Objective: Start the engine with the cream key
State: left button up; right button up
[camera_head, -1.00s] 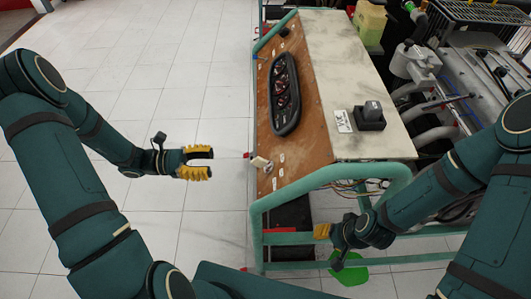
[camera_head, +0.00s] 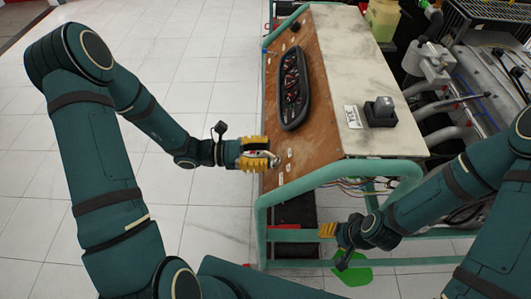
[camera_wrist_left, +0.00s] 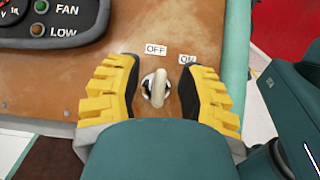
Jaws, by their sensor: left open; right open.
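The cream key (camera_wrist_left: 157,88) sits in a round metal switch on the brown panel (camera_head: 284,165). In the left wrist view it stands roughly upright in the picture, below the OFF label (camera_wrist_left: 156,49); a second, partly covered label (camera_wrist_left: 187,59) is to its right. My left gripper (camera_head: 268,155) is at the panel's lower left edge. Its open yellow fingers (camera_wrist_left: 158,92) are on either side of the key, with gaps to both. In the head view the gripper mostly hides the key. My right gripper (camera_head: 327,230) is low by the green frame, seen small.
The gauge cluster (camera_head: 294,90) is farther up the panel. A black box (camera_head: 380,112) stands on the cream top. The green tube frame (camera_head: 300,185) borders the panel's near side. The engine (camera_head: 470,90) is at right; open tiled floor is at left.

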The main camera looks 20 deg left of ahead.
pick_arm(q)
jog(key=shift+d, duration=0.2)
grip_shut()
